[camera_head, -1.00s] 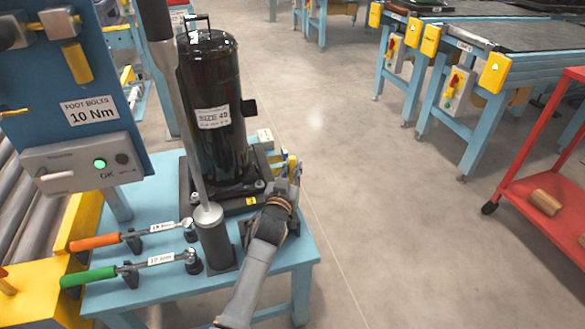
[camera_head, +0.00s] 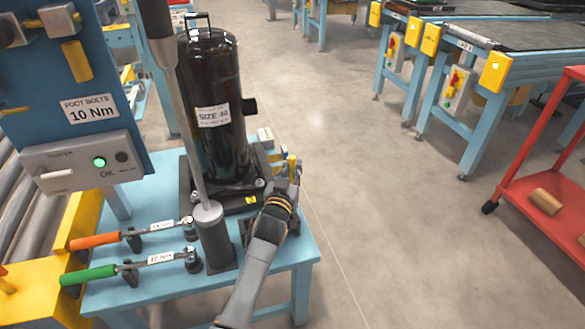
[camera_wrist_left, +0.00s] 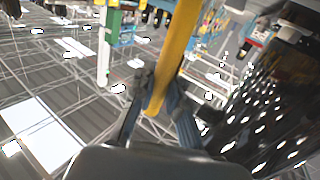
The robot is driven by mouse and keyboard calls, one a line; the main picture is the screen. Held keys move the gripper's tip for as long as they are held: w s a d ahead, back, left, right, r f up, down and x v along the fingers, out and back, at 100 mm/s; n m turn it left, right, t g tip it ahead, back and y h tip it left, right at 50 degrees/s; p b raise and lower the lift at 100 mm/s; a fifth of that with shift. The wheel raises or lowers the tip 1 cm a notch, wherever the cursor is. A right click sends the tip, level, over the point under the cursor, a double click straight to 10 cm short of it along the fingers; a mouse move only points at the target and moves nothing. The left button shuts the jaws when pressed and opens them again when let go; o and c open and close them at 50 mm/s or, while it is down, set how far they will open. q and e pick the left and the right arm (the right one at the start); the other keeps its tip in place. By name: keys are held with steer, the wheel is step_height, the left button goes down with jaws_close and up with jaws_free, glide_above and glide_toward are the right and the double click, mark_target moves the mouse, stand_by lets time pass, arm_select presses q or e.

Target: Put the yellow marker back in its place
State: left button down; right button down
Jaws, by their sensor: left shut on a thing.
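The yellow marker (camera_head: 291,166) is a slim yellow stick beside the compressor's right side. In the left wrist view the yellow marker (camera_wrist_left: 178,42) runs up from between the fingers of my left gripper (camera_wrist_left: 160,100), which is shut on it. In the head view my left gripper (camera_head: 289,181) is at the right edge of the blue table, largely hidden by its own wrist. Its fingertips are too small there to make out clearly. I cannot make out the marker's place. My right gripper is not in view.
The black compressor (camera_head: 211,110) stands on the blue table (camera_head: 150,290). A tall grey-shafted tool (camera_head: 186,110) stands in a dark cylinder (camera_head: 215,240). Orange (camera_head: 95,241) and green (camera_head: 89,275) handled wrenches lie at the left. Floor to the right is clear up to a red cart (camera_head: 535,195).

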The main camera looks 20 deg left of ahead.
arm_select(q)
steer(key=c, duration=1.3)
jaws_free()
steer(key=shift+f, duration=0.1)
steer(key=shift+o, duration=0.2)
steer(key=shift+s, duration=0.15)
steer(key=s, duration=1.1)
steer(key=shift+s+d, duration=0.4)
